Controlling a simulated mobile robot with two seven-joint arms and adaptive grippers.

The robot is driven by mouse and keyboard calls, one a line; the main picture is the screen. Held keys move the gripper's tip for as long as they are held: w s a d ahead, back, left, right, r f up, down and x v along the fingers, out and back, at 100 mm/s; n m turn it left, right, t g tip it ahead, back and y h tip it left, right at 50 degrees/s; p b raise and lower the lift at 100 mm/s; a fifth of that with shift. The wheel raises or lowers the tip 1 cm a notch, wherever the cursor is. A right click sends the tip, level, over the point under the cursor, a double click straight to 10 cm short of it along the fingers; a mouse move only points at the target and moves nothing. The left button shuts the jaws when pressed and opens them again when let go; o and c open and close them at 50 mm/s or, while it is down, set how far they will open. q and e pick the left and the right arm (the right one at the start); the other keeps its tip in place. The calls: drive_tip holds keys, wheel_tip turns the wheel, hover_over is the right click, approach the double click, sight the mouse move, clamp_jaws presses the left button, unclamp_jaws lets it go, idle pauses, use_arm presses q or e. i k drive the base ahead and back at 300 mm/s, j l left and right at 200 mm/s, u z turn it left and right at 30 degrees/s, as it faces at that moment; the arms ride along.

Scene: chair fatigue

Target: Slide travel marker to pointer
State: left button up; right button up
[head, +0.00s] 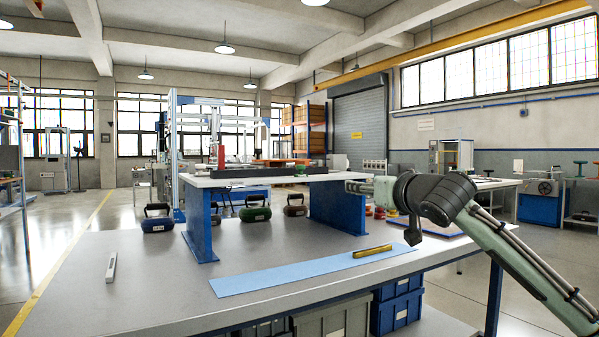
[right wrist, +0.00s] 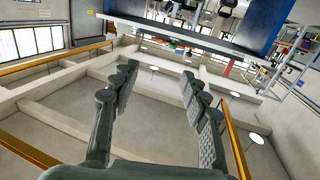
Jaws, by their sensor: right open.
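A long dark rail (head: 262,171) lies along the top of the raised shelf (head: 330,177). A small upright red piece (head: 221,158) shows at the rail's left part; I cannot tell whether it is the travel marker or the pointer. No other piece on the rail is clear enough to name as either one. My right gripper (right wrist: 158,80) is open and empty in the right wrist view, whose picture is upside down. Its fingers point towards the shelf's edge and blue leg, apart from them. In the head view my right arm reaches in from the right, beside the shelf's right end. My left gripper is out of view.
The shelf stands on blue legs (head: 338,207) on a grey bench (head: 130,285). Dark-handled weights (head: 256,209) stand under and beside it. A blue strip (head: 300,272), a yellow tool (head: 372,251) and a white bar (head: 111,267) lie on the bench. The front left is mostly clear.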

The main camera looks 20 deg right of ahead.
sight(301, 167)
drive_tip(key=i, duration=0.95)
